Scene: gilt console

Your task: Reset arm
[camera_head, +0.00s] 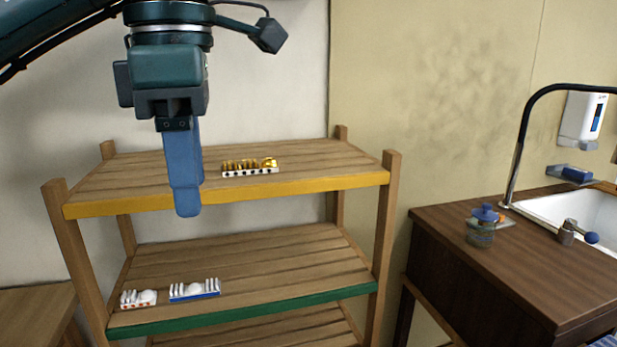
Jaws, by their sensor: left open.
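My left arm comes in from the upper left. Its gripper (186,212) hangs pointing down in front of the wooden shelf rack (120,177). I see the blue fingers nearly edge-on, one covering the other, with nothing visible held in them. The fingertips hang in front of the yellow front edge of the top shelf. My right gripper is not in view.
A small holder with gold pieces (250,168) stands on the top shelf. A holder with white pieces (195,290) and another beside it (138,299) stand on the green-edged shelf. At right, a dark wooden counter (520,262) bears a jar (481,228), sink (575,212) and black faucet (521,135).

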